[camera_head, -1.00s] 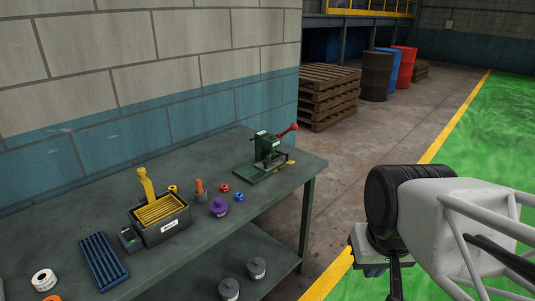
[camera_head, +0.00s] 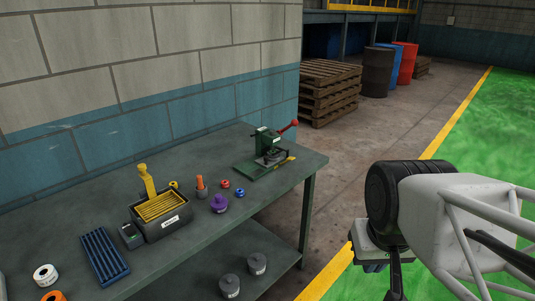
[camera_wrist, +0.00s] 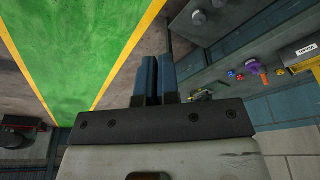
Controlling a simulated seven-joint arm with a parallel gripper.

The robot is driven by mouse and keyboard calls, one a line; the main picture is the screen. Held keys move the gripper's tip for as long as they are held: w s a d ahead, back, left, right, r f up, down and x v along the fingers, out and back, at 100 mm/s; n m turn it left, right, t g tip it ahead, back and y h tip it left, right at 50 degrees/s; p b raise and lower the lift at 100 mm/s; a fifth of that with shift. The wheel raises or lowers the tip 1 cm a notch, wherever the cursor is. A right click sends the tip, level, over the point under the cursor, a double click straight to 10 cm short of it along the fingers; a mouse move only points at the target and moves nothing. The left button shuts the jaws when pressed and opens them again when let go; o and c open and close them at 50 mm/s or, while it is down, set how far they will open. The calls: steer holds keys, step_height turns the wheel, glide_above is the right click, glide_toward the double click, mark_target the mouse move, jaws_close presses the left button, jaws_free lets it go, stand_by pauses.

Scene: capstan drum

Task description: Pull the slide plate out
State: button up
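A small green press-like fixture (camera_head: 268,141) with a red-knobbed lever stands near the far right end of the grey workbench (camera_head: 190,255). A flat green plate (camera_head: 250,172) lies at its foot, and a small yellow piece shows at its right side. I cannot tell which part is the slide plate. My gripper (camera_wrist: 159,80) shows in the wrist view as two blue-black fingers close together, with a thin dark gap between them. They hold nothing I can see and are well apart from the fixture.
On the bench are a dark box (camera_head: 165,228) with yellow bars, a blue ribbed tray (camera_head: 102,258), a purple knob (camera_head: 219,203), an orange-topped peg (camera_head: 200,187) and small rings. Two grey weights (camera_head: 257,264) sit on the lower shelf. Pallets (camera_head: 330,92) and barrels stand behind.

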steer(key=o, duration=0.5)
steer(key=shift+w+r, duration=0.1)
steer(key=shift+w, duration=0.05)
steer(key=shift+c, duration=0.2)
steer(key=shift+o, duration=0.5)
steer(key=shift+w+r, duration=0.15)
steer(key=shift+w, duration=0.2)
steer(key=w+a+r+n, duration=0.1)
steer(key=w+r, duration=0.1)
steer(key=w, duration=0.6)
steer(key=w+a+r, duration=0.1)
steer(key=w+r, duration=0.1)
steer(key=w, duration=0.7)
steer(key=n+t+y, duration=0.2)
steer(key=n, duration=0.2)
glide_above(266, 157)
steer(key=s+d, duration=0.1)
steer(key=s, duration=0.2)
step_height(266, 157, down, 18)
steer(key=shift+w+d, duration=0.15)
steer(key=shift+w, duration=0.1)
steer(key=shift+g, duration=0.3)
steer(key=shift+x, duration=3.8)
